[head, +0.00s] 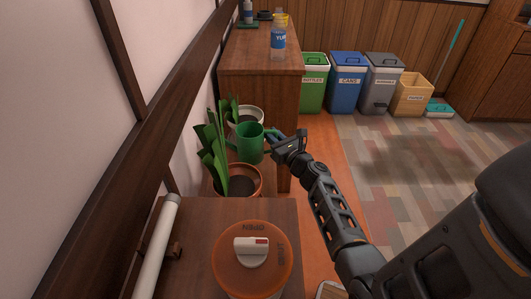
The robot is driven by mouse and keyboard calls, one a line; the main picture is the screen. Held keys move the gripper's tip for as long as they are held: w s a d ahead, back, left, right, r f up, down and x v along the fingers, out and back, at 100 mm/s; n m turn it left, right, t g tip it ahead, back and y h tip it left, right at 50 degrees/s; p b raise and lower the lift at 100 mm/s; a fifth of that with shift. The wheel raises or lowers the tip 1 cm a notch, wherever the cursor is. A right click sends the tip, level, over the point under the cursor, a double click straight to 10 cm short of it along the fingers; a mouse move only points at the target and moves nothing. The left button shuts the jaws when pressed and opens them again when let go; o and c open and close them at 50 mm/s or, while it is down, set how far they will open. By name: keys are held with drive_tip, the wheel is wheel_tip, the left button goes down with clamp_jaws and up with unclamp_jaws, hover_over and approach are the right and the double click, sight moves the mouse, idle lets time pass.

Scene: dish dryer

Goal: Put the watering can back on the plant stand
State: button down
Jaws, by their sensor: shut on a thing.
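The green watering can (250,146) is held in the air, roughly upright, above a potted plant. My gripper (275,141) reaches in from the right and is shut on the can's right side, probably its handle. The plant has tall green leaves (211,150) and an orange-brown pot (257,180) with dark soil. A pale grey pot (259,112) stands behind the can and is partly covered by it. I cannot make out the plant stand clearly; the pots, the can and the near cabinet hide what is under them.
A wooden cabinet (263,75) with a water bottle (278,45) stands behind. In front is a wooden top (200,215) with an orange round lid (253,280) and a white tube (160,240). The white wall is close on the left. Bins (346,85) line the back; the right floor is open.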

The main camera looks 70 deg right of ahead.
drive_tip(key=shift+w+a+f+b, duration=0.25)
drive_tip(key=shift+f+b, duration=0.1)
drive_tip(key=shift+f, duration=0.5)
drive_tip(key=shift+w+a+f+b, duration=0.1)
drive_tip(key=shift+w+f+b, duration=0.2)
drive_tip(key=shift+f, duration=0.5)
drive_tip(key=shift+w+a+f+b, duration=0.2)
drive_tip(key=shift+f+b, duration=0.2)
drive_tip(key=shift+f, duration=0.45)
drive_tip(key=shift+f, duration=0.2)
drive_tip(key=c, duration=1.1)
unclamp_jaws()
drive_tip(key=shift+r, duration=0.1)
